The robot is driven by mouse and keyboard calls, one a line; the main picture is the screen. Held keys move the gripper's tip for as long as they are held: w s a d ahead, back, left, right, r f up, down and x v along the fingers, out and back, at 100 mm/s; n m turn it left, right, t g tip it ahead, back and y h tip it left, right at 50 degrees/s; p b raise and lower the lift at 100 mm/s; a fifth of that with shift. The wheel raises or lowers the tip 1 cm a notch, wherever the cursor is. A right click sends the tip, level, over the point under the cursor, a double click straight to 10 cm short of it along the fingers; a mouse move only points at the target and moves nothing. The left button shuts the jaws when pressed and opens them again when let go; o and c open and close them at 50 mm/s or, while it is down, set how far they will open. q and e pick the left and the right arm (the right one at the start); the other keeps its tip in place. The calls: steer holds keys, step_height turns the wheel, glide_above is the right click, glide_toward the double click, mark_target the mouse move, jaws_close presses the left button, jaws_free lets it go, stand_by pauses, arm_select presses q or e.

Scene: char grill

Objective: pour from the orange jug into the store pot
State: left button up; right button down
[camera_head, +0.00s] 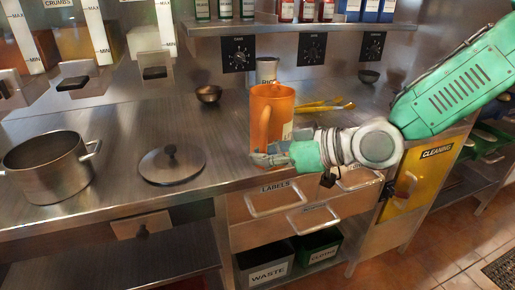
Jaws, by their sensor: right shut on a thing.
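I cannot tell whether the jug touches the counter. The store pot (47,176) is a steel pot with side handles on the left of the counter, uncovered. My left gripper is not in view.
A dark round lid (171,164) with a knob lies between pot and jug. A small bowl (209,94), a labelled canister (267,70) and yellow tongs (325,105) are behind. Dispensers (80,40) hang at the upper left. A bottle shelf (290,28) runs above.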

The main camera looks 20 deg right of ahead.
steer(key=s+d+f+m+t+h, duration=0.1)
steer(key=d+f+m+t+h, duration=0.1)
steer(key=d+f+m+h, duration=0.2)
steer(key=d+f+m+t+h, duration=0.2)
steer(key=f+m+h, duration=0.3)
steer(key=f, duration=0.5)
steer(key=shift+s+d+f+m+h, duration=0.35)
steer(key=shift+d+h, duration=0.15)
steer(key=shift+d, duration=0.35)
